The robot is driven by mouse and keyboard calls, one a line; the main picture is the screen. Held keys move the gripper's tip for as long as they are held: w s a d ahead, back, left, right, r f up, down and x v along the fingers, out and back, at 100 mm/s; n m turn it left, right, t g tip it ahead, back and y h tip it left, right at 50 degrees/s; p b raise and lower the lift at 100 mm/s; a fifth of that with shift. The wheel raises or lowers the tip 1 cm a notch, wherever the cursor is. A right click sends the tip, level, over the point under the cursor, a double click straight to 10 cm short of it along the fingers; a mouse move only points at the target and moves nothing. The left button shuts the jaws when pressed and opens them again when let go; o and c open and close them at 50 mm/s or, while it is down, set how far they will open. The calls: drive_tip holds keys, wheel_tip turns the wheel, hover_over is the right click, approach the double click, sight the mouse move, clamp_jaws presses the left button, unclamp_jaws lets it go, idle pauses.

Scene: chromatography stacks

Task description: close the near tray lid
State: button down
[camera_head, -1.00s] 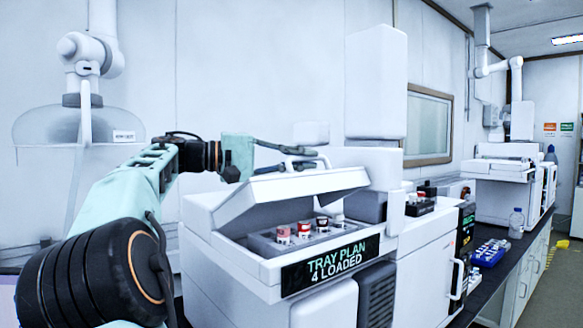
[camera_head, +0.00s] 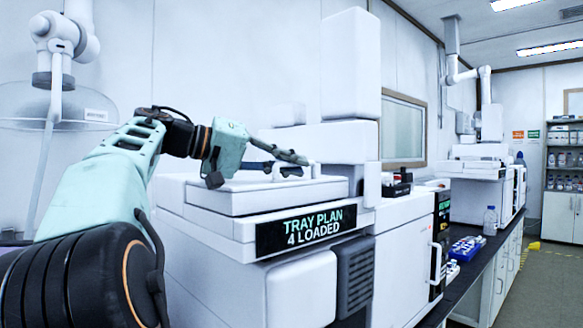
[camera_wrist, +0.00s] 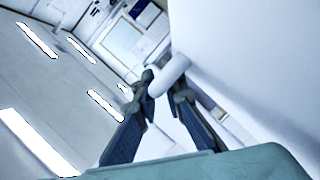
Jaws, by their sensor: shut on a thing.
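The near tray lid (camera_head: 262,197) is white and lies flat on the near instrument, above the sign (camera_head: 303,229) reading "TRAY PLAN 4 LOADED". No gap shows along its front edge, and the vials inside are hidden. My gripper (camera_head: 296,164) is over the lid top, shut on the lid handle (camera_head: 315,170). In the wrist view my dark fingers (camera_wrist: 163,86) sit on either side of the white, rounded handle (camera_wrist: 171,75). The exact contact is partly hidden.
A tall white tower (camera_head: 350,65) stands just behind and right of the lid. Further right along the dark bench are a blue rack (camera_head: 466,246), a clear bottle (camera_head: 490,221) and a second instrument (camera_head: 490,165). The aisle floor on the right is open.

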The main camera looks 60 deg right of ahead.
drive_tip(key=shift+f, duration=0.25)
drive_tip(key=c, duration=2.3)
unclamp_jaws()
wheel_tip(320, 180, up, 3)
hover_over(236, 183)
drive_tip(key=shift+s+a+f, duration=0.1)
drive_tip(key=shift+s+a, duration=0.2)
drive_tip(key=shift+a, duration=0.1)
